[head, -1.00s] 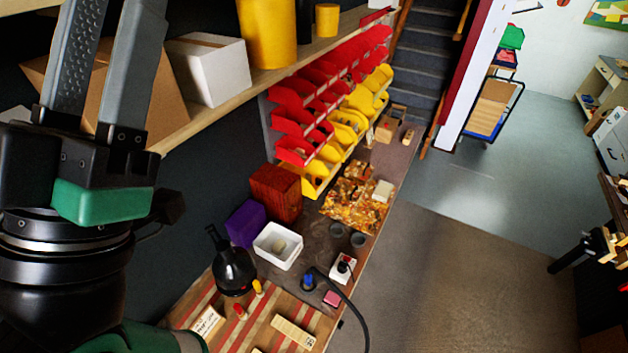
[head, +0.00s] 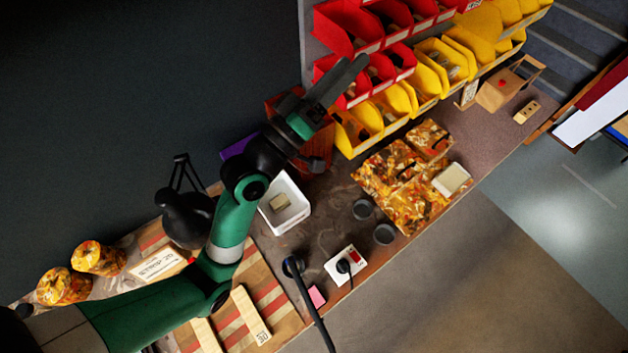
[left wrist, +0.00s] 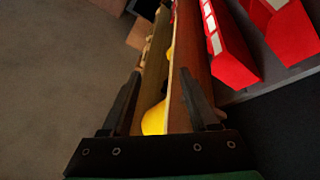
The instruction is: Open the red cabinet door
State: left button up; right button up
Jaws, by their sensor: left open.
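The red-brown wooden cabinet (head: 324,143) stands on the bench against the wall, below the red bins. My left arm covers most of it in the head view, and its door cannot be made out there. My left gripper (head: 350,68) is in front of the cabinet's upper part, fingers pointing up toward the bins. In the left wrist view the gripper (left wrist: 160,76) is open, with a red-brown wooden panel (left wrist: 190,45) reaching down between its fingers. I cannot tell whether a finger touches it. My right gripper is not in view.
Red bins (head: 345,28) and yellow bins (head: 440,65) hang close to the gripper. A white tray (head: 295,222), a black flask-like vessel (head: 187,218), patterned boxes (head: 405,190) and a cable (head: 312,310) crowd the bench. The floor in front (head: 470,280) is clear.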

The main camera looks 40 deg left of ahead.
pick_arm(q)
jog(key=s+a+f+n+g+y+b, duration=0.2)
jog(key=a+f+n+b, duration=0.15)
jog(key=f, duration=1.15)
jog(key=s+a+f+n+g+y+b, duration=0.1)
jog(key=s+a+f+n+b, duration=0.3)
jog(key=f, duration=1.1)
jog(key=s+a+f+n+g+y+b, duration=0.15)
jog(key=f+n+b, duration=0.45)
jog(key=f, duration=1)
jog(key=shift+m+y, duration=0.25)
jog(key=b+x, duration=0.1)
jog(key=x, duration=1.1)
jog(key=shift+w+r, duration=0.15)
jog(key=shift+w, duration=0.1)
grip_shut()
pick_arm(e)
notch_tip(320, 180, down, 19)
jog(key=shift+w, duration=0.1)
